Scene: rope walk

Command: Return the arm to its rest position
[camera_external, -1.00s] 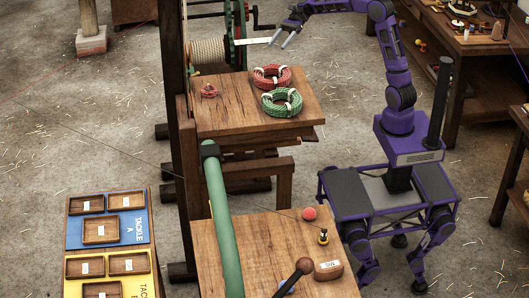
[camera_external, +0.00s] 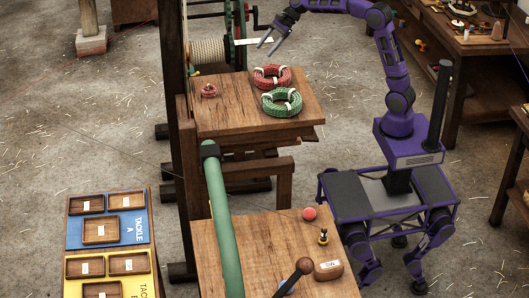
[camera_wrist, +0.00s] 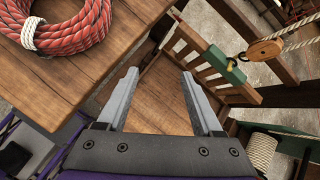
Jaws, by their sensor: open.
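My gripper (camera_external: 268,48) is open and empty in the external view. It hangs in the air above the far end of the small wooden table, beyond the rope coils. My purple arm reaches up from my base at right and bends over to the left. In the wrist view the two grey fingers of my gripper (camera_wrist: 160,98) stand wide apart with nothing between them. Below them is a wooden frame with a slatted side.
A red rope coil (camera_external: 272,77) and a green rope coil (camera_external: 282,102) lie on the small table (camera_external: 230,125). A rope spool (camera_external: 208,55) stands close by at left. In the wrist view the red coil (camera_wrist: 75,30) is at upper left.

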